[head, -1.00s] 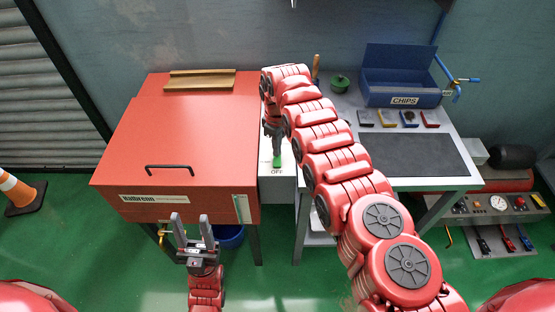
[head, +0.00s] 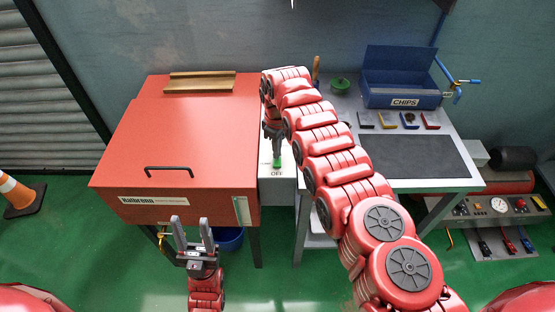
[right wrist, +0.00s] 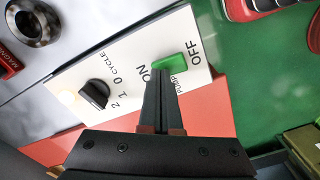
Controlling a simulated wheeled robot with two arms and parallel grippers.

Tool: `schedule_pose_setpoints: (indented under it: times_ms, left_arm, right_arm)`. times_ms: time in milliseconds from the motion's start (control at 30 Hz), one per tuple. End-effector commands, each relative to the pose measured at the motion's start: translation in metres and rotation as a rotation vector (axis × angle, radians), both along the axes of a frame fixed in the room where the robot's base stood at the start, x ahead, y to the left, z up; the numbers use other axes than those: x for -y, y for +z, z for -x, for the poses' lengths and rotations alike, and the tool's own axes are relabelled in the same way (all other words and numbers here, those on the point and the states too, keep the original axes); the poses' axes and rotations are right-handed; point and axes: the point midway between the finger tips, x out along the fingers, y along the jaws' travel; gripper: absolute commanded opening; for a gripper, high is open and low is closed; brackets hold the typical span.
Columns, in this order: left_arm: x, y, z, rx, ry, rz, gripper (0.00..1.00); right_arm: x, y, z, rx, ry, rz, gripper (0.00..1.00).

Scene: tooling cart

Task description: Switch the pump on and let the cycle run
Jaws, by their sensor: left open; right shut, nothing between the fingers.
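The pump switch (right wrist: 170,66) is a green rocker on a white panel (right wrist: 128,68), between the words ON and OFF. My right gripper (right wrist: 160,76) is shut and empty, its fingertips at the rocker's ON side; I cannot tell if they touch it. In the head view the right gripper (head: 275,150) points down at the panel (head: 277,187) and hides part of it. A black cycle knob (right wrist: 93,95) with marks 0, 1 and 2 sits beside the switch. My left gripper (head: 192,222) is open and empty, in front of the red cabinet (head: 185,125).
A blue chips bin (head: 403,101) and a green-lidded item (head: 340,86) stand on the bench at the right. A brass-coloured tray (head: 199,82) lies on the cabinet. My right arm crosses above the bench's left part. An orange cone (head: 17,192) stands at far left.

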Motion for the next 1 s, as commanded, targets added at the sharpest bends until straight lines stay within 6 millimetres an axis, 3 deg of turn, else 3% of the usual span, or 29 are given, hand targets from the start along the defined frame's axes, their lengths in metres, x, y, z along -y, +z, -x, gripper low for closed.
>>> schedule_pose_setpoints:
  times_ms: [200,633,1000]
  left_arm:
    - [0.0,0.021,0.0,0.0,0.0,0.0,0.5]
    - [0.0,0.046,0.0,0.0,0.0,0.0,0.5]
    - [0.0,0.047,0.0,0.0,0.0,0.0,0.5]
  right_arm:
    - [0.001,0.024,-0.001,0.003,-0.001,-0.001,0.0]
    - [0.0,0.06,0.0,0.0,-0.001,0.0,0.0]
    - [0.0,0.063,0.0,0.0,0.0,0.0,0.0]
